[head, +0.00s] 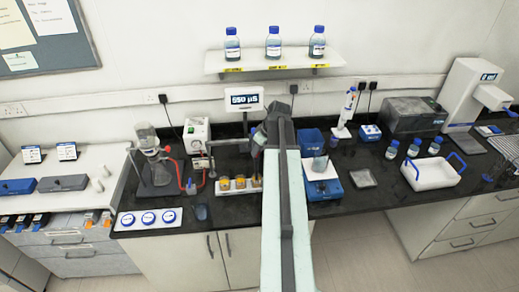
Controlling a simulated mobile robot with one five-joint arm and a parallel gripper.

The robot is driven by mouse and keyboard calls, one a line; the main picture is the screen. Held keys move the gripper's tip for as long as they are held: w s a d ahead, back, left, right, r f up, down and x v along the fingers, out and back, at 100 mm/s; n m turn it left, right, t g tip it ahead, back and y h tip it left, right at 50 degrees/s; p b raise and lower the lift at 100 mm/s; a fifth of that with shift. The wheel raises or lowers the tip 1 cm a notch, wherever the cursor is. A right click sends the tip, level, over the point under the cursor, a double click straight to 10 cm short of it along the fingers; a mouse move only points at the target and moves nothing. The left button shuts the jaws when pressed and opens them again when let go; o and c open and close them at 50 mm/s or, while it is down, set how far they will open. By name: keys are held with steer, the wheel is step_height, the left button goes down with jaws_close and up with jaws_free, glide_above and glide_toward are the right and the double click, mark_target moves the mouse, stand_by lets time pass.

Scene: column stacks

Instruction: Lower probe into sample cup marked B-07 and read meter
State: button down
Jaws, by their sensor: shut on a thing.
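The meter (244,102) stands at the back of the black bench, its lit screen showing what looks like 550 µS, though the first digit is unclear. A white rack (222,189) below it holds several cups of amber liquid (240,183); their marks are too small to read, so I cannot tell which is B-07. My gripper (258,146) is shut on a slim thing that looks like the probe, just above the right end of the rack. My arm hides much of it, and I cannot tell whether the tip is inside a cup.
A flask on a stand (151,160) with red tubing is left of the rack. A blue-based device (324,188) is close to the right of my arm. Bottles stand on a wall shelf (275,60) above. A white tray with blue handles (432,174) is farther right.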

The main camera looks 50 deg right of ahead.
steer(key=shift+r, duration=0.1)
stand_by(0.3)
step_height(320, 180, up, 6)
steer(key=p, duration=0.6)
steer(key=shift+r+p, duration=0.15)
steer(key=shift+p, duration=0.15)
steer(key=shift+w, duration=0.1)
steer(key=c, duration=1.5)
jaws_free()
steer(key=shift+o, duration=0.2)
